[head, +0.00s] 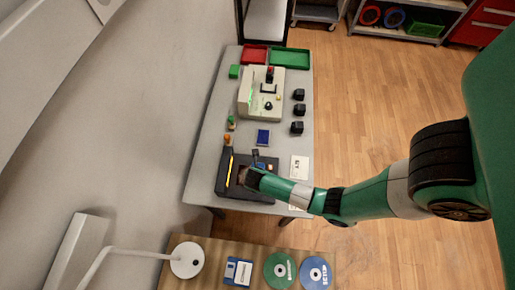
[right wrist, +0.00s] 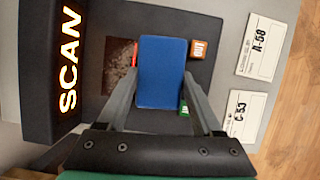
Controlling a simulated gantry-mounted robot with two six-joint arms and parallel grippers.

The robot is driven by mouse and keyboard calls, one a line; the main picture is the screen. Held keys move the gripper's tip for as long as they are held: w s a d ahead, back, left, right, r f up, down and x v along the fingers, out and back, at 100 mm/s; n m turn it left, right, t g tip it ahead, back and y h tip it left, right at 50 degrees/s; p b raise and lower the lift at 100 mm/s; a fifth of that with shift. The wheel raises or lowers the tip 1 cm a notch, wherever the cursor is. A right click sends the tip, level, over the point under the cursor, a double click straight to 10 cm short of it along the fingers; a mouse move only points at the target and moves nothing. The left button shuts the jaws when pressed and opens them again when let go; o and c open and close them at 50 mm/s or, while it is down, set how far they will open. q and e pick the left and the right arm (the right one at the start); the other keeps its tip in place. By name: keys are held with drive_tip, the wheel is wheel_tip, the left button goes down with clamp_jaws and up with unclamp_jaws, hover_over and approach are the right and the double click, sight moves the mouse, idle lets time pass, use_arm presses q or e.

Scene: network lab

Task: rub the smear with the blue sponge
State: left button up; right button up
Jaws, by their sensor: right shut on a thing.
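The blue sponge (right wrist: 161,70) is between the fingers of my right gripper (right wrist: 161,78), which is shut on it, over the dark scan station. The smear (right wrist: 119,58) is a mottled brown patch on the station's dark surface, just left of the sponge in the right wrist view. The sponge may cover part of it. I cannot tell whether the sponge touches the surface. In the head view my right gripper (head: 254,177) is over the scan station (head: 224,176) and mostly hides the sponge and smear. My left gripper is not in view.
The lit SCAN panel (right wrist: 68,60) rises at the left. An orange block (right wrist: 197,49) and a green block (right wrist: 184,108) are close to the sponge. White cards (right wrist: 264,47) lie right. A pale machine (head: 261,93) stands farther back on the table.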

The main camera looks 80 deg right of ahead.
drive_tip(key=shift+f+b, duration=0.55)
drive_tip(key=shift+f, duration=0.35)
